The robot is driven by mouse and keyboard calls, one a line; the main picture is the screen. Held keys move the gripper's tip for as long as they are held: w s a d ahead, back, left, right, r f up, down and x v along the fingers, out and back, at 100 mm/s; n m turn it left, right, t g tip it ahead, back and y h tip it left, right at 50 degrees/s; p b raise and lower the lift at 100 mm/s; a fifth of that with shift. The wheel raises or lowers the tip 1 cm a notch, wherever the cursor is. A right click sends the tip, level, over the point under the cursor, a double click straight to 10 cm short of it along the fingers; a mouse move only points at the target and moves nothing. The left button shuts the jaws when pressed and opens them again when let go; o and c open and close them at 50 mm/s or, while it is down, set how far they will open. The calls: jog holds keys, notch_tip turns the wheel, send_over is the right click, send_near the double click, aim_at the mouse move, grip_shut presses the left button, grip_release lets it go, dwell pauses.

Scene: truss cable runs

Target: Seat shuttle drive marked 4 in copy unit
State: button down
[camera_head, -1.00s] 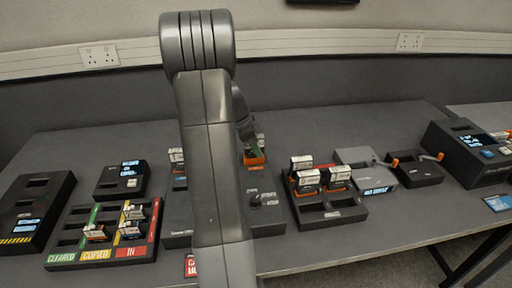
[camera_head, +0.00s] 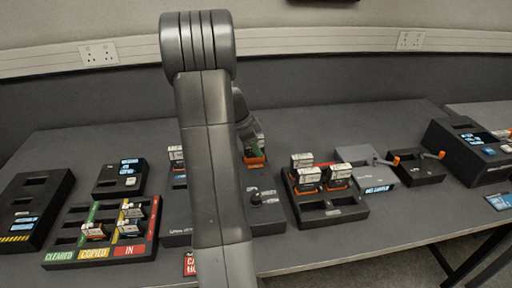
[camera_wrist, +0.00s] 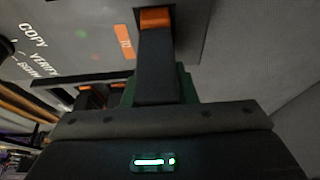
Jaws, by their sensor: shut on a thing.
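My gripper (camera_head: 252,145) is shut on a shuttle drive (camera_head: 255,160) with an orange lower part, over the back of the copy unit (camera_head: 270,218). My arm hides much of the unit in the head view. In the wrist view a dark finger (camera_wrist: 155,70) reaches down to an orange piece (camera_wrist: 155,18), next to the copy unit's face (camera_wrist: 85,35) with its "COPY" and "VERIFY" lettering and orange "TO" label (camera_wrist: 124,42). The number on the held drive is not readable. Whether it is inside a slot I cannot tell.
A black rack (camera_head: 335,213) with several drives stands right of the copy unit. A tray with coloured lanes (camera_head: 65,256) holds several drives at left. Small units with orange-tipped levers (camera_head: 415,172) stand farther right. The table behind the copy unit is clear.

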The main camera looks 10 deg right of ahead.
aim_at(259, 137)
jog(key=shift+f+b, duration=0.5)
jog(key=shift+b, duration=0.1)
jog(key=c, duration=0.8)
grip_release()
jog(key=shift+o, duration=0.2)
jog(key=shift+r, duration=0.1)
jog(key=shift+r+p, duration=2)
jog(key=shift+r, duration=1.65)
jog(key=shift+f, duration=0.1)
